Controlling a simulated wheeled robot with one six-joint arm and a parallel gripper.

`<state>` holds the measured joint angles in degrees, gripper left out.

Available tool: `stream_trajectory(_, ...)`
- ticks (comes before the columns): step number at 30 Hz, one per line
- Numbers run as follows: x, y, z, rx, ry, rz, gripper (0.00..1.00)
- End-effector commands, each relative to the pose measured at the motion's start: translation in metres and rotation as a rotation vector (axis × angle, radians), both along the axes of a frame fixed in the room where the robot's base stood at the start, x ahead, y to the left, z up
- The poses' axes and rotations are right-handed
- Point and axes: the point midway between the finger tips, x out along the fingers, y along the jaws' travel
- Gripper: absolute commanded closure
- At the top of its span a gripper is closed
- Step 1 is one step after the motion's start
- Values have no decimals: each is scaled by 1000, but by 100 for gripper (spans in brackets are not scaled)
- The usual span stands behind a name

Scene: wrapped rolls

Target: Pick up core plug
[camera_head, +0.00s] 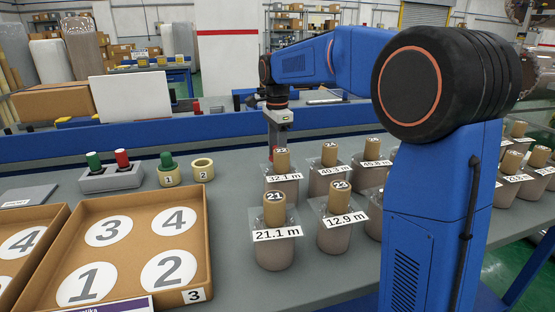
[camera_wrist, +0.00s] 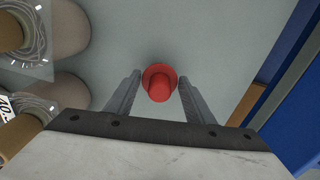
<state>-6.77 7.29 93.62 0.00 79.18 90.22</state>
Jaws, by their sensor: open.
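A red core plug (camera_wrist: 160,84) stands on the grey table in the wrist view, with a wide flange and a narrower stem. My open gripper (camera_wrist: 160,80) has one finger on each side of it, with gaps between plug and fingers. In the head view, my gripper (camera_head: 277,135) points down behind the front rolls, and its fingertips are largely hidden by a roll labelled 32.1 m (camera_head: 282,187). A green plug (camera_head: 94,162) and a red plug (camera_head: 122,158) stand in a grey holder (camera_head: 112,180). Another green plug (camera_head: 168,161) sits in ring 1 (camera_head: 169,178).
Wrapped rolls, including 21.1 m (camera_head: 273,252) and 12.9 m (camera_head: 335,236), stand close to my gripper; rolls also show at the wrist view's left (camera_wrist: 62,95). A brown tray (camera_head: 205,235) with numbered circles is front left. An empty ring 2 (camera_head: 203,169) lies beside ring 1.

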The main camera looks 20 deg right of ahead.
Motion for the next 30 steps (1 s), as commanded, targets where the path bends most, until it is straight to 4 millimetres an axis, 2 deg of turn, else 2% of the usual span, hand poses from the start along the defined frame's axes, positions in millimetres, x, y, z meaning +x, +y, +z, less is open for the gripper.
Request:
stream_trajectory(4,-1,0,-10,0,0,0,52)
stream_trajectory(11,0,0,-11,0,-1,0,52)
stream_trajectory(15,0,0,-11,0,-1,0,78)
stream_trajectory(24,0,0,-8,0,-2,0,78)
stream_trajectory(30,1,0,15,1,-5,0,78)
